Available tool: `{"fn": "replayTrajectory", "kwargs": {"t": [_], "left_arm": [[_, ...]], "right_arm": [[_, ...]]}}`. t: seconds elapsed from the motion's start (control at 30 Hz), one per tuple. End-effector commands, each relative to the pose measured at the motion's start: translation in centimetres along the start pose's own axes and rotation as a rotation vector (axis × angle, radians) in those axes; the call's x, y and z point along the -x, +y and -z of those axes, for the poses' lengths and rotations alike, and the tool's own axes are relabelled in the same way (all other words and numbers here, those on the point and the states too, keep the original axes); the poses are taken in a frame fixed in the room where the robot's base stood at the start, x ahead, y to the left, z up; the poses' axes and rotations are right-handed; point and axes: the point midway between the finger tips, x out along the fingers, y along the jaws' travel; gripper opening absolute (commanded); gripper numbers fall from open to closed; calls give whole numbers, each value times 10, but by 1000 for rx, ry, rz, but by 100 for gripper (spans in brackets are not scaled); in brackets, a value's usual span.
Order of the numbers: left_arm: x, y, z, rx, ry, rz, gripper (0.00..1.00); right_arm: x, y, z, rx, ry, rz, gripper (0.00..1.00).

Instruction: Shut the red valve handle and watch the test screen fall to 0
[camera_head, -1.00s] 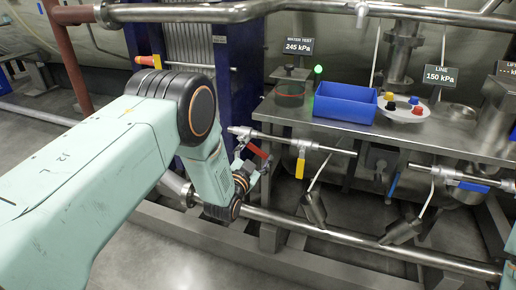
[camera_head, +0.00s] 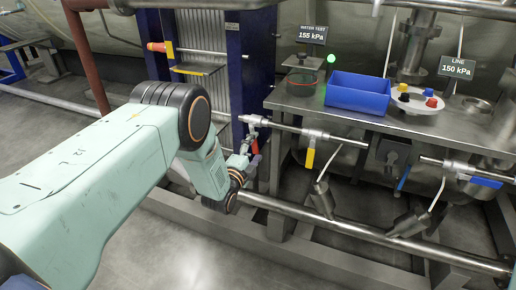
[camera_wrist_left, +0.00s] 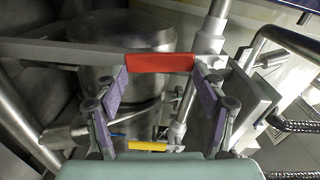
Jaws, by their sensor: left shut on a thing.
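The red valve handle (camera_head: 254,145) is on the horizontal pipe at the left end of the bench and points downward, along my fingers. My left gripper (camera_head: 247,156) is shut on it. In the left wrist view the red handle (camera_wrist_left: 160,62) spans between the purple-padded fingers of my left gripper (camera_wrist_left: 161,80). The test screen (camera_head: 312,34), labelled WATER TEST, reads 155 kPa. My right gripper is not in view.
A second screen (camera_head: 456,67) reads LINE 150 kPa. A yellow handle (camera_head: 310,158) and a blue handle (camera_head: 403,177) hang close by on the pipework. A blue bin (camera_head: 357,95) stands on the bench (camera_head: 300,104). A green lamp (camera_head: 331,59) is lit.

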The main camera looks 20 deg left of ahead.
Motion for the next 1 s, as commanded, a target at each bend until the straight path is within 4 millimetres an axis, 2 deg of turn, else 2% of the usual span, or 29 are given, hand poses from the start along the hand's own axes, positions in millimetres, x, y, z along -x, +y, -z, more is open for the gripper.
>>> {"fn": "replayTrajectory", "kwargs": {"t": [0.33,0.9,0.93,1.0], "left_arm": [[-2,-3,-10,-143,-2,7,14],[-2,-3,-11,-175,-2,8,14],[-2,-3,-11,-175,-2,8,72],[-2,-3,-11,-174,-2,8,78]], "right_arm": [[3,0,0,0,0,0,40],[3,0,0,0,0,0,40],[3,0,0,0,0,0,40],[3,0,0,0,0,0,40]]}}
